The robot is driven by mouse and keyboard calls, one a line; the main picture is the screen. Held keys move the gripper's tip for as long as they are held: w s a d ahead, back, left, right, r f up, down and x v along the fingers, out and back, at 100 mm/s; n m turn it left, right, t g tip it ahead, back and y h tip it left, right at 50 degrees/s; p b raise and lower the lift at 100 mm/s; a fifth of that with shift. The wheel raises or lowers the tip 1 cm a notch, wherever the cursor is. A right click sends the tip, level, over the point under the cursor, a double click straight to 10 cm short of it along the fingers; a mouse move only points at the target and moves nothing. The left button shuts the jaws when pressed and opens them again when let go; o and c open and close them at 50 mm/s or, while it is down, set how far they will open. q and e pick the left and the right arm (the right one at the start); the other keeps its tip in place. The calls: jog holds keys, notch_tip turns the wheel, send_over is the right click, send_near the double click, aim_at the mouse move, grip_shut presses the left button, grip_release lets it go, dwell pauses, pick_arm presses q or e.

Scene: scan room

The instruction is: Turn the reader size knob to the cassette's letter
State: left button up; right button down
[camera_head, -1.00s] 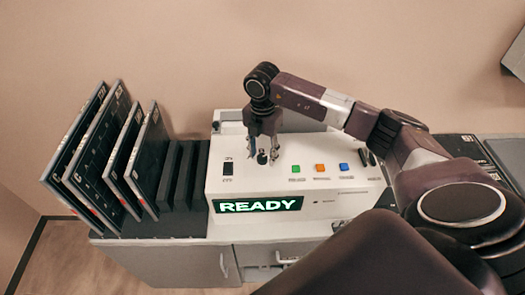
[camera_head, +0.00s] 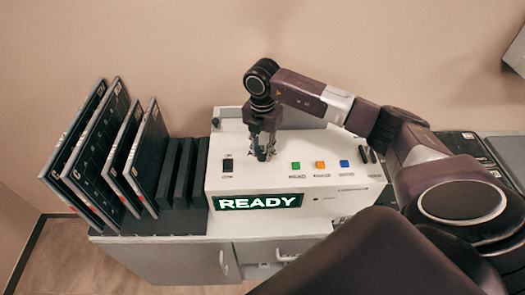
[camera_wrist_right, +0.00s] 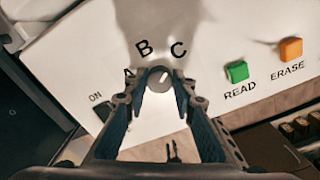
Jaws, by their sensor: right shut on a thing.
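The reader (camera_head: 300,185) is a white box on the counter, its green display reading READY. Its size knob (camera_wrist_right: 159,79) is a small grey round knob with a white mark, ringed by the letters A, B and C. The mark points up and right, toward C. My right gripper (camera_head: 262,150) is down over the knob and shut on it, with a finger on each side in the wrist view (camera_wrist_right: 160,88). Several dark cassettes (camera_head: 98,150) stand tilted in a rack at the left; I cannot read their size letters for certain. My left gripper is not in view.
Green READ (camera_wrist_right: 237,71) and orange ERASE (camera_wrist_right: 290,49) buttons lie right of the knob, with a blue button (camera_head: 344,163) beyond. A black ON switch (camera_head: 228,165) is at the left. Empty dark rack slots (camera_head: 185,175) stand beside the reader.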

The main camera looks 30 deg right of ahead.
jog(key=n+b, duration=0.4)
jog(key=shift+w+f+n, duration=0.1)
jog(key=shift+f+n, duration=0.05)
jog(key=shift+n, duration=0.25)
jog(key=n+b, duration=0.4)
jog(key=n, duration=0.2)
jog(key=shift+a, duration=0.1)
jog(key=n+b, duration=0.3)
jog(key=n, duration=0.3)
jog(key=shift+n, duration=0.3)
jog(key=n+b, duration=0.2)
jog(key=n, duration=0.1)
jog(key=shift+r+n+b, duration=0.2)
jog(key=shift+n+b, duration=0.15)
jog(key=shift+n, duration=0.95)
jog(key=c, duration=1.6)
grip_release()
